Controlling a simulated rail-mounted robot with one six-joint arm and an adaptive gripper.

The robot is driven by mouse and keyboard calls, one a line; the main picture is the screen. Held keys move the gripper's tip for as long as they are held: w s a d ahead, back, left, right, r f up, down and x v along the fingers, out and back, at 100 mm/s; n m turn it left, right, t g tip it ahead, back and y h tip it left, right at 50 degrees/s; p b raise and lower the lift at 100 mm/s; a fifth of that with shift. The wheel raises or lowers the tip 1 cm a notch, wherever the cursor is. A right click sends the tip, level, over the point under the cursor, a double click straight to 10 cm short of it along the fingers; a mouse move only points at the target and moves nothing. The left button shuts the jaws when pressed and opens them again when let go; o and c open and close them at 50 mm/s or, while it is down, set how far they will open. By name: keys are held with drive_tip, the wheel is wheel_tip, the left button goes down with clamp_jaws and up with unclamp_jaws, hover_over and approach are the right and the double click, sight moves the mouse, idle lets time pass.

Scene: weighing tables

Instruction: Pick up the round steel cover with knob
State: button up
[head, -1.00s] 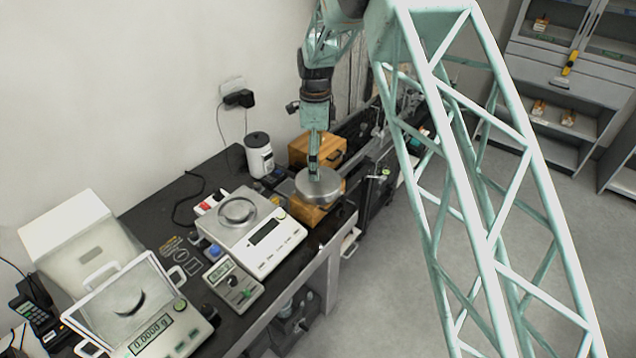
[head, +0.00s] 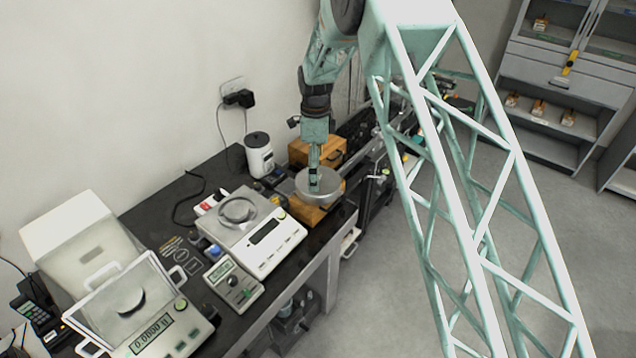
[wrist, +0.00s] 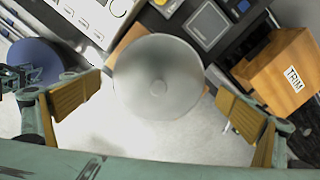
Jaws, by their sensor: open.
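The round steel cover (head: 323,193) rests on a wooden box (head: 305,213) at the right end of the dark weighing table. In the wrist view the cover (wrist: 150,92) is a grey disc with a small round knob (wrist: 158,88) at its middle. My gripper (head: 314,182) is above the cover in the head view, pointing down. In the wrist view my gripper (wrist: 158,108) is open, with one wood-coloured finger pad on each side of the cover. The pads do not appear to touch it.
A second wooden box (head: 318,150), labelled TRIM in the wrist view (wrist: 284,72), stands behind the cover. A white balance (head: 250,232) is to its left and a white canister (head: 259,155) is behind left. Open floor (head: 390,290) lies to the right.

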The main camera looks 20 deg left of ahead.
drive_tip(key=shift+f, duration=2.1)
drive_tip(key=shift+c, duration=0.4)
drive_tip(key=c, duration=0.5)
drive_tip(key=shift+c, duration=0.4)
drive_tip(key=shift+r, duration=0.1)
drive_tip(key=shift+r, duration=1.5)
drive_tip(key=shift+s+r, duration=0.15)
drive_tip(key=shift+r, duration=0.05)
drive_tip(key=s+d+r+b, duration=0.1)
drive_tip(key=s+d, duration=0.2)
drive_tip(key=s, duration=1.2)
drive_tip(key=shift+s+r+b, duration=0.2)
drive_tip(key=shift+s+b, duration=0.05)
drive_tip(key=shift+b, duration=0.1)
